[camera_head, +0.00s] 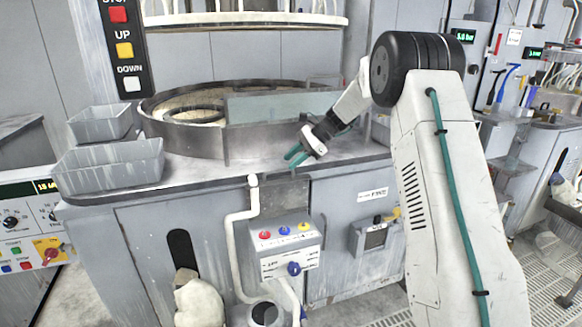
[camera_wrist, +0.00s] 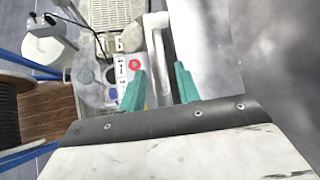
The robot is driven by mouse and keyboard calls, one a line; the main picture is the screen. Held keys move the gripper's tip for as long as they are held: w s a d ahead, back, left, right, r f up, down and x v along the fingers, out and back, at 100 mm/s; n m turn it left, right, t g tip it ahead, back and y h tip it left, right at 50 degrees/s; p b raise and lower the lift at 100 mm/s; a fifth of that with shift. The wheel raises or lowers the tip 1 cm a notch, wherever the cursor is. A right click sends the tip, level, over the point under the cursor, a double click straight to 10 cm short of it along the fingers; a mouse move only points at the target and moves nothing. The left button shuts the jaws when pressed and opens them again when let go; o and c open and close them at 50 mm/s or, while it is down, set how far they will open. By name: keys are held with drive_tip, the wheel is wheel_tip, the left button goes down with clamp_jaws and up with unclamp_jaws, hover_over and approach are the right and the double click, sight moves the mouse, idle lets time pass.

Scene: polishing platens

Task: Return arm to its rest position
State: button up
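My gripper (camera_head: 295,156) is in front of the polishing machine, near the front edge of its grey top (camera_head: 240,172). Its two green fingers stand apart, with nothing seen between them. In the wrist view my gripper (camera_wrist: 160,85) also shows its fingers spread. Beyond them are a white pipe (camera_wrist: 153,50) and part of a control box with a red button (camera_wrist: 134,64). My arm reaches in from the right in the head view, bent at a large dark joint.
The round metal basin (camera_head: 185,138) with a platen stands behind my gripper, with a translucent panel (camera_head: 275,106) at its right. Two grey bins (camera_head: 110,165) sit on the left of the top. A control box (camera_head: 288,248) and a white pipe (camera_head: 240,215) are on the machine's front.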

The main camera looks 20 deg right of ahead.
drive_tip(key=shift+v, duration=0.8)
drive_tip(key=shift+d+f, duration=0.1)
drive_tip(key=s+a+r+n+g+h, duration=0.1)
drive_tip(key=s+a+r+n, duration=0.25)
drive_tip(key=s, duration=0.45)
drive_tip(key=s+a+r+n+h, duration=0.25)
drive_tip(key=s+a+r, duration=0.2)
drive_tip(key=s, duration=0.45)
drive_tip(key=s+a+r+n+g+h, duration=0.1)
drive_tip(key=s+a+r+n, duration=0.25)
drive_tip(key=s, duration=0.45)
drive_tip(key=s+f+n+h, duration=0.2)
drive_tip(key=s+n, duration=0.2)
drive_tip(key=s, duration=0.8)
drive_tip(key=s+f+n+h, duration=0.2)
drive_tip(key=s+n, duration=0.2)
drive_tip(key=s, duration=0.9)
drive_tip(key=shift+s+d, duration=0.3)
